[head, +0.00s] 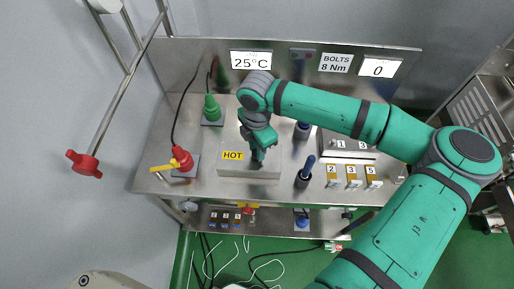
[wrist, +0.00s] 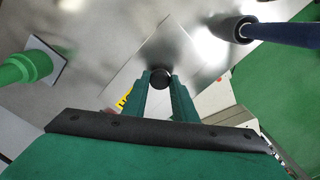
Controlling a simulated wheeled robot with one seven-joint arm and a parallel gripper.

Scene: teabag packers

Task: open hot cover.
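The hot cover (head: 249,173) is a flat metal lid with a yellow HOT label at its front left, lying level on the bench in the head view. It also shows as a bright metal plate in the wrist view (wrist: 183,41). Its round black knob (wrist: 160,77) sits between my fingertips. My gripper (head: 258,155) points down over the cover. In the wrist view my two fingers (wrist: 160,80) flank the knob closely with no clear gap, and look shut on it. In the head view my gripper hides the knob.
A green plug (head: 211,108) and a red plug (head: 182,158) stand left of the cover. Dark blue-handled tools (head: 304,174) stand close on its right. Numbered yellow tags (head: 352,174) and a metal box (head: 345,144) lie farther right. A backboard with displays (head: 251,60) rises behind.

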